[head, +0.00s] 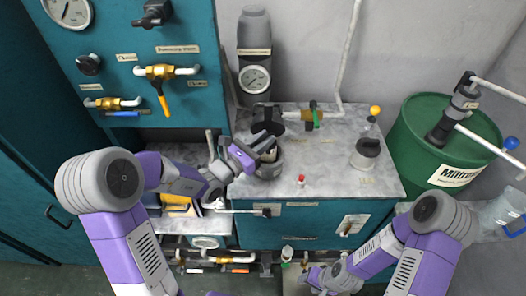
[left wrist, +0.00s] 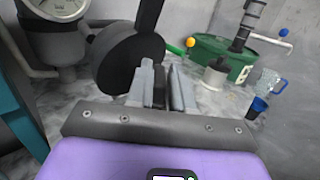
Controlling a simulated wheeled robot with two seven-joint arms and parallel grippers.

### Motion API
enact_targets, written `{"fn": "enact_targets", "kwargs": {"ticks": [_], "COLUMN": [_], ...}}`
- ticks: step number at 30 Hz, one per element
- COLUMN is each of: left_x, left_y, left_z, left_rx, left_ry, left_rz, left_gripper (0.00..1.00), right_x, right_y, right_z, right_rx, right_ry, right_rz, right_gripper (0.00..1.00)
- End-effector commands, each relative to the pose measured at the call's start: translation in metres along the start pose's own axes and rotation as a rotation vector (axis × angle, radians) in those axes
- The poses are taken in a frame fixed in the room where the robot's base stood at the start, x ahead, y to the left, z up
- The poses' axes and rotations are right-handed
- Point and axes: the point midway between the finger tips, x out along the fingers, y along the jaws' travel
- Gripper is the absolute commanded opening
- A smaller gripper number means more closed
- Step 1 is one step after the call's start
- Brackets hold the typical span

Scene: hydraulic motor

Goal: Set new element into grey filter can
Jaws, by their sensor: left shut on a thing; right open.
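My right gripper (head: 314,277) is low in front of the cabinet, open and apart from the can.
A red button (head: 300,181) and a grey canister with a black top (head: 366,153) stand on the worktop (head: 325,160). A green drum (head: 430,150) is at the right. A teal valve panel (head: 140,50) is at the left. Pipes with valves run along the wall.

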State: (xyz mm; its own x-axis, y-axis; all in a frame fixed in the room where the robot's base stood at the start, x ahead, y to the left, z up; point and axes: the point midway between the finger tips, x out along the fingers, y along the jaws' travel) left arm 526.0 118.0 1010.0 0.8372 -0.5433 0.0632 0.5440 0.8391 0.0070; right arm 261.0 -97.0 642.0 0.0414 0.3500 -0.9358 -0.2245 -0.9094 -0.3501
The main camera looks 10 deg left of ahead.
Motion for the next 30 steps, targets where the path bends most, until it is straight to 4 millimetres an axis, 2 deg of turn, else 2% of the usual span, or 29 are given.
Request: {"fn": "enact_targets", "kwargs": {"ticks": [6,8,18,19,23,30], "left_x": [-0.003,-0.003,-0.003,-0.003,-0.003,-0.003], "left_y": [0.0,-0.001,-0.001,0.0,0.0,0.0], "left_z": [-0.037,-0.043,-0.045,-0.044,-0.044,-0.044], "left_rx": [-0.002,-0.001,0.0,0.0,0.0,0.0], "left_ry": [0.003,0.001,0.0,0.001,0.001,0.001], "left_rz": [0.0,-0.001,0.0,0.0,0.0,0.0], "left_gripper": [0.0,0.0,0.0,0.25,0.45,0.46], "right_x": [0.013,0.015,0.016,0.015,0.015,0.015], "right_y": [0.005,0.006,0.006,0.006,0.005,0.005], "right_z": [-0.001,-0.001,-0.001,-0.001,-0.001,-0.001], "right_rx": [0.0,0.0,0.0,0.0,0.0,0.0], "right_ry": [0.0,0.0,0.0,0.0,0.0,0.0], "right_rz": [0.0,0.0,0.0,0.0,0.0,0.0], "right_gripper": [0.51,0.51,0.51,0.51,0.51,0.51]}}
